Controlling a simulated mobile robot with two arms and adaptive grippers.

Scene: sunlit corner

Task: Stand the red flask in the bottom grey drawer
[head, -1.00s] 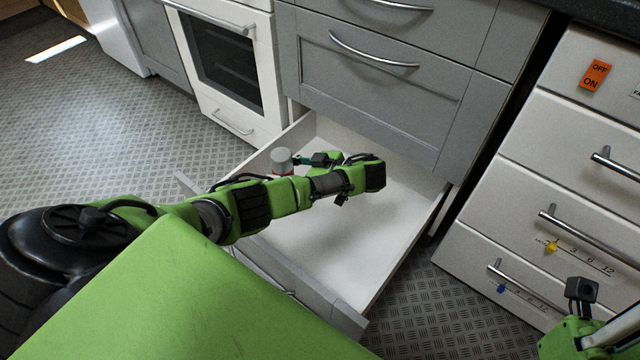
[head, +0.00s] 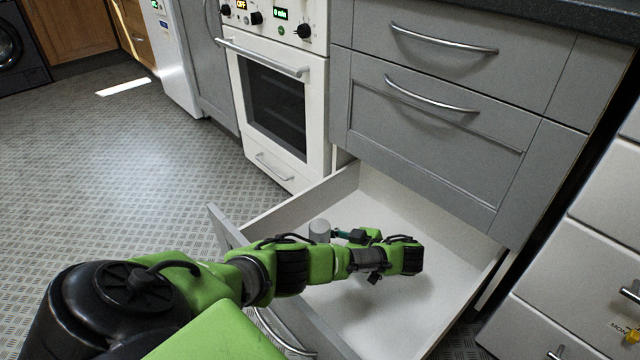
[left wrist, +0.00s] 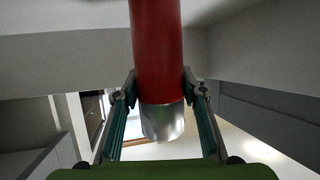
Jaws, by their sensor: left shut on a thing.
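The red flask (left wrist: 158,45) is between the fingers of my left gripper (left wrist: 160,82) in the left wrist view, with its silver cap (left wrist: 162,123) showing. In the head view the grey cap (head: 319,231) stands up beside my left gripper (head: 343,234), so the flask looks about upright; my arm hides its body. The bottom grey drawer (head: 445,235) is pulled out, with a white inside that looks empty where it shows. The flask appears over the drawer's left part; I cannot tell whether its base touches the floor of it. My right gripper is out of view.
The closed grey drawers (head: 430,110) rise above the open one. A white oven (head: 275,105) stands to the left and a white drawer unit (head: 570,270) to the right. The drawer's right half is clear. Open patterned floor (head: 130,170) lies at the left.

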